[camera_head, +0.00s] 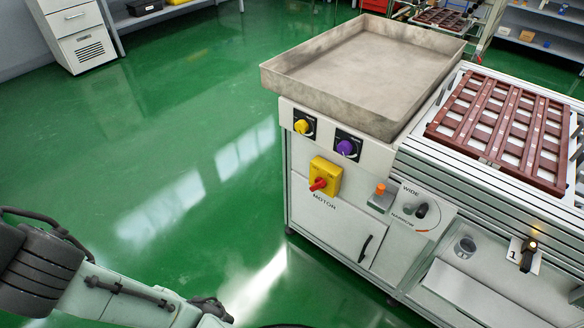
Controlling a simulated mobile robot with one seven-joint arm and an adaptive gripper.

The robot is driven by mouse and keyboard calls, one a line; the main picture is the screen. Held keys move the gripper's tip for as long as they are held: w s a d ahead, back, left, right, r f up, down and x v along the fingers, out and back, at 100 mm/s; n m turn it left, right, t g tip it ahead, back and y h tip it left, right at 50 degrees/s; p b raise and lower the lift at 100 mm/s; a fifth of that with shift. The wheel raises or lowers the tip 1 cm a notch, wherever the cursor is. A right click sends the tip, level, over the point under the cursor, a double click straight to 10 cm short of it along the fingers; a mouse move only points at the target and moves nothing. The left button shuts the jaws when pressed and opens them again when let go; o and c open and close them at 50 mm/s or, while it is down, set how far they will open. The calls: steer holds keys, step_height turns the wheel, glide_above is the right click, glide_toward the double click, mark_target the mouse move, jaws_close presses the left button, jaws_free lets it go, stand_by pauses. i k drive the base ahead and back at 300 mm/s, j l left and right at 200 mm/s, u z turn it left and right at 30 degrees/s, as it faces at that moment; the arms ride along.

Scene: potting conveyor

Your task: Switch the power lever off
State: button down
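No control in view reads "power", so I cannot tell for certain which one is the power lever. A red rotary handle (318,184) sits on a yellow switch box (325,175) above the word MOTOR on the cabinet front. A small black lever (528,254) stands on a white plate marked 1 at the lower right, with a lit amber spot at its top. My arm enters at the lower left, well apart from the cabinet. My gripper is not in view.
The cabinet (330,218) also carries a yellow knob (302,126), a purple knob (345,147), an orange button (380,189) and a WIDE/NARROW dial (421,210). A metal tray (285,85) and a brown slatted rack (500,125) lie on top. Green floor (150,150) is clear at left.

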mark_target(320, 184)
steer(key=i+j, duration=0.15)
steer(key=j, duration=0.15)
steer(key=i+j+z, duration=0.15)
steer(key=j, duration=0.15)
steer(key=i+j, duration=0.1)
steer(key=j, duration=0.2)
steer(key=i+j+z, duration=0.1)
steer(key=j, duration=0.2)
